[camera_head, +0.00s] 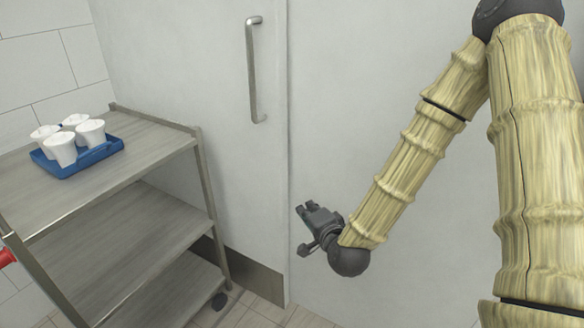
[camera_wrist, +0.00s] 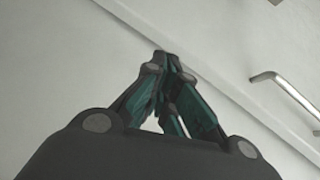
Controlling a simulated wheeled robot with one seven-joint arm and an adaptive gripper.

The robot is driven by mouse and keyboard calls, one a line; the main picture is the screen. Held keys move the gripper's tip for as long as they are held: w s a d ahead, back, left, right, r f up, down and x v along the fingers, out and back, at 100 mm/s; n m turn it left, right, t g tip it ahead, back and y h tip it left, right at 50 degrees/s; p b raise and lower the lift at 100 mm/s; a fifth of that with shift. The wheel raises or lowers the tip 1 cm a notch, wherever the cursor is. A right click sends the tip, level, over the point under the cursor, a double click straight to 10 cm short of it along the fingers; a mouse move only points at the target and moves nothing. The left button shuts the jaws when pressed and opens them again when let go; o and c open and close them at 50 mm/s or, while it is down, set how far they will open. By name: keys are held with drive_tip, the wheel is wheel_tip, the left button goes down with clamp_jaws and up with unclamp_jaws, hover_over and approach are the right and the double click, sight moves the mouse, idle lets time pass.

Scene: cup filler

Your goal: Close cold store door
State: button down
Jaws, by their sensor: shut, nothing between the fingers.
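The white cold store door (camera_head: 190,60) stands behind the trolley, with a grey kick plate along its foot. Its upright metal handle (camera_head: 252,75) is near its right edge, beside a vertical seam. Whether the door is fully shut cannot be told. My gripper (camera_head: 304,212) is below and to the right of the handle, just right of the seam, apart from the handle. In the wrist view the fingers (camera_wrist: 166,62) are together and empty before the pale surface. The handle (camera_wrist: 285,95) shows there at the right, beyond a diagonal seam.
A grey shelved trolley (camera_head: 120,165) stands in front of the door's left part. On its top is a blue tray (camera_head: 75,165) with several white cups (camera_head: 62,148). A red object (camera_head: 6,257) shows at the left edge. Some floor (camera_head: 265,312) is visible below the door.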

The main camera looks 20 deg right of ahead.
wheel_tip(320, 180, up, 8)
drive_tip(key=w+d+m+t+h+b, duration=0.2)
drive_tip(key=d+m+t, duration=0.1)
drive_tip(key=m, duration=0.1)
drive_tip(key=w, duration=0.4)
drive_tip(key=w+a, duration=0.1)
drive_tip(key=w, duration=0.3)
drive_tip(key=w+a, duration=0.1)
drive_tip(key=w, duration=0.4)
drive_tip(key=shift+p, duration=0.3)
drive_tip(key=shift+w+r, duration=0.1)
